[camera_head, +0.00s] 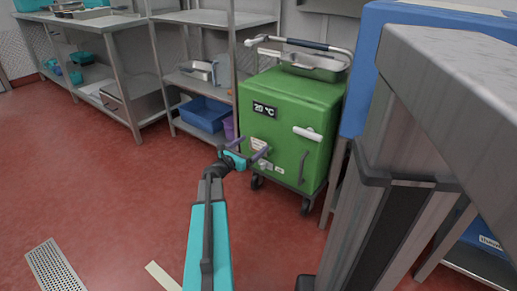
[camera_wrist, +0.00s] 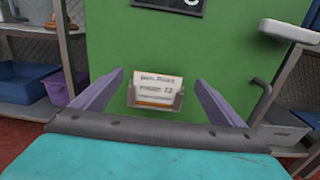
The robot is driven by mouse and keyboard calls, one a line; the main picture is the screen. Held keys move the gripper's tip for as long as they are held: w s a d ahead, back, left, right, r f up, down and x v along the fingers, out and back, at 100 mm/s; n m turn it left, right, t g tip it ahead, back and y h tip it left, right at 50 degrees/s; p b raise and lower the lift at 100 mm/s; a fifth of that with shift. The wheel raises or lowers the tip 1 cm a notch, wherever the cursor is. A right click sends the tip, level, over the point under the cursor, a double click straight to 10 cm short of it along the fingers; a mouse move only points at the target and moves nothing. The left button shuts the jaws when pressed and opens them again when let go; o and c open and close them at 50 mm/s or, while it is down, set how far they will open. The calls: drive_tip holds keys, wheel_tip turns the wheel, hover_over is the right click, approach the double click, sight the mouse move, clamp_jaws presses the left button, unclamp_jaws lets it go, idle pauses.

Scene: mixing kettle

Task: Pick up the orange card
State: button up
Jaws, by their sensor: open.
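In the wrist view, a white card with dark print and an orange band near its bottom (camera_wrist: 157,88) stands in a small grey holder (camera_wrist: 156,106) on the front of a green cabinet. No fully orange card shows. My gripper (camera_wrist: 159,78) is open, with one purple finger on each side of the card and holder. The fingers look apart from the card; the remaining distance to it is hard to tell. In the head view my gripper (camera_head: 254,147) is in front of the green cabinet's lower left front, partly hiding the card area.
The green wheeled cabinet (camera_head: 318,95) has a 20 °C display (camera_head: 264,109), a white lever (camera_head: 307,134) and a dark handle (camera_head: 302,167). Shelves with a blue bin (camera_head: 205,114) stand to its left. A grey-topped counter is close on the right.

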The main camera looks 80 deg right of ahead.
sight(258, 140)
drive_tip(key=shift+d, duration=0.1)
idle(0.3)
drive_tip(key=shift+f+b+x, duration=0.2)
drive_tip(key=shift+b+x, duration=0.35)
drive_tip(key=shift+x, duration=0.4)
drive_tip(key=shift+f+b+x, duration=0.15)
drive_tip(key=shift+b+x, duration=0.4)
drive_tip(key=shift+x, duration=1.1)
drive_tip(key=shift+r, duration=0.15)
drive_tip(key=c, duration=1.1)
wheel_tip(258, 140, up, 28)
drive_tip(key=p, duration=1)
